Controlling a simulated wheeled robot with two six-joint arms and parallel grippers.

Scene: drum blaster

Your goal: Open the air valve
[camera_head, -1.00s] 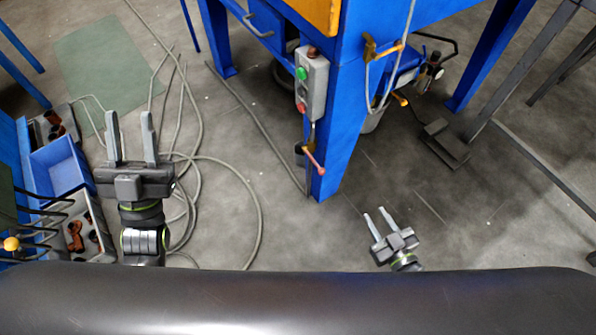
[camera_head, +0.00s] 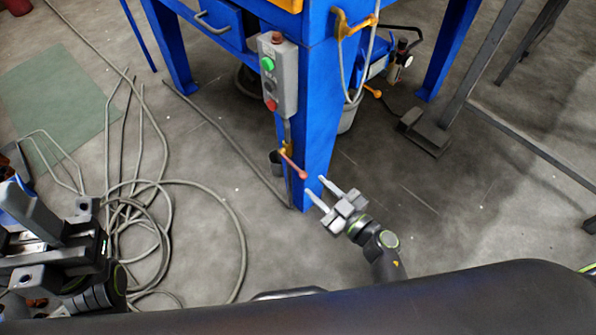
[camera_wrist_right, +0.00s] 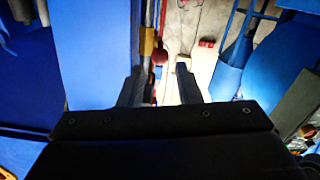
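The air valve (camera_head: 288,152) is a small brass-coloured fitting on the front leg of the blue machine, with a pinkish-red lever slanting down to the right and ending in a round knob (camera_head: 303,174). My right gripper (camera_head: 315,186) is open and empty, its two fingertips just below and right of the knob. In the right wrist view, the brass valve body (camera_wrist_right: 148,42) and red knob (camera_wrist_right: 160,57) show ahead of the open fingers, in line with the gap. I cannot tell any contact. My left gripper (camera_head: 20,238) is at the lower left, fingers apart and empty.
A grey control box (camera_head: 278,75) with green and red buttons hangs above the valve. A yellow hook (camera_head: 352,24) carries a hose beside the blue leg (camera_head: 318,130). Loose cables (camera_head: 165,195) lie on the floor. A dark foot pedal (camera_head: 425,132) is at right.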

